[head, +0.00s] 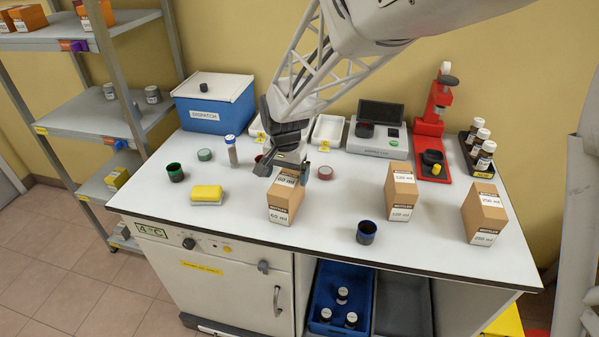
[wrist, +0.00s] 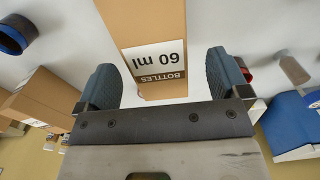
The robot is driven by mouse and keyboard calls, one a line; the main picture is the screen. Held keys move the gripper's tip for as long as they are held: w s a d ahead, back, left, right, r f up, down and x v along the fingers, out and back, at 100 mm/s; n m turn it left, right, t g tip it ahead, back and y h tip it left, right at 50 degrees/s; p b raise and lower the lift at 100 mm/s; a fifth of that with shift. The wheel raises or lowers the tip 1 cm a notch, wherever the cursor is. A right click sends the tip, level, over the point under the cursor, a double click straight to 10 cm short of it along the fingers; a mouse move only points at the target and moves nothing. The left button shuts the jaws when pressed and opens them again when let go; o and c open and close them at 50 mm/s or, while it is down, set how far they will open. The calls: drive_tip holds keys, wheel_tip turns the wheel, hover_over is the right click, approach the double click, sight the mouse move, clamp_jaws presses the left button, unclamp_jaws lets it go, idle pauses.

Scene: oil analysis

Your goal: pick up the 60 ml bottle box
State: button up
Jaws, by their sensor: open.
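The 60 ml bottle box (head: 285,201) is a brown carton with white "60 ml" labels, standing upright on the white table (head: 330,206) near its front edge. My gripper (head: 295,172) is directly above and behind its top in the head view. In the wrist view the box (wrist: 150,24) lies between and just beyond the two open fingers of my gripper (wrist: 172,80), its "60 ml" label upside down. There is a gap on both sides, and the fingers do not appear to touch it.
A 120 ml box (head: 401,195) and a 250 ml box (head: 484,212) stand to the right. A dark blue-rimmed cup (head: 366,232) sits between, near the front edge. A yellow sponge (head: 207,194) lies to the left. A blue dispatch box (head: 212,104) stands back left.

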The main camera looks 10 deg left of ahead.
drive_tip(key=shift+s+d+f, duration=0.1)
drive_tip(key=shift+d+f, duration=0.05)
drive_tip(key=shift+f, duration=2.35)
drive_tip(key=c, duration=1.1)
